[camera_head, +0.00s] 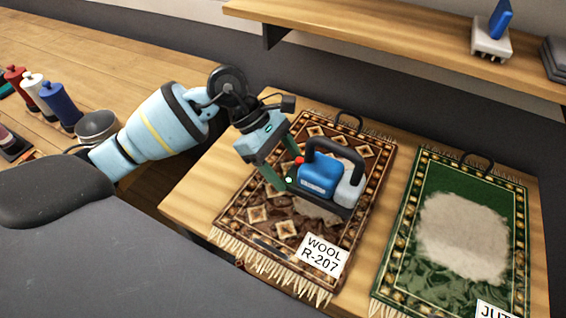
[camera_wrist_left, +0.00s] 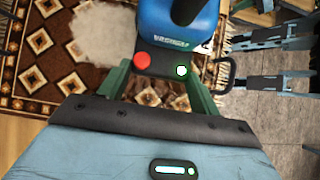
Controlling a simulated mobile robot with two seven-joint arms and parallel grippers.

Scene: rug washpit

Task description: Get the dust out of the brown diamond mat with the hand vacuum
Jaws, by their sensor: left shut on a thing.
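The brown diamond mat (camera_head: 257,214), tagged WOOL R-207, lies on the wooden table. A pale dust patch shows on it, partly hidden under the hand vacuum in the head view; it is plainer in the left wrist view (camera_wrist_left: 97,36). My right gripper is not in view.
A green mat (camera_head: 407,240) with a large pale dust patch lies to the right on the same table (camera_head: 188,203). A wooden shelf (camera_head: 400,40) runs above the back, holding a white stand with a blue item (camera_head: 492,40). Bottles (camera_head: 60,104) stand at the left.

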